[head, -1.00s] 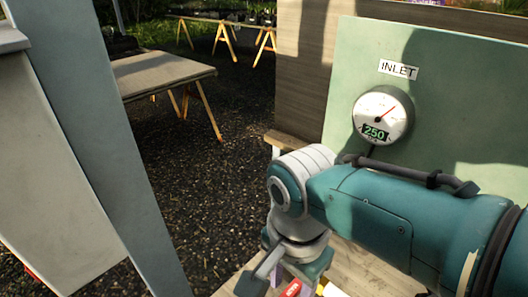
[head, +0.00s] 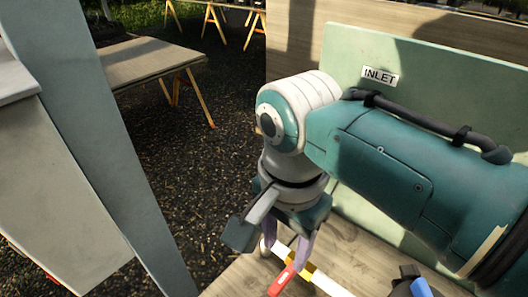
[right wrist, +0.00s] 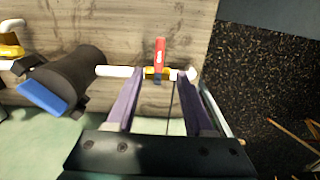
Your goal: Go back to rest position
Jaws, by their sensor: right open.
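My right gripper (head: 288,254) points down above the wooden bench at the lower middle of the head view. Its two purple fingers are apart in the right wrist view (right wrist: 163,82). A white pipe with a red-handled valve (right wrist: 160,52) lies across the bench beyond the fingertips. The red handle (head: 281,281) shows just below the fingers in the head view. Nothing is clearly gripped; I cannot tell whether a finger touches the pipe. My left gripper is not in view.
A green board with an INLET label (head: 380,77) stands behind my right arm. A low wooden table (head: 150,62) stands at the back left, with dark gravel ground between.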

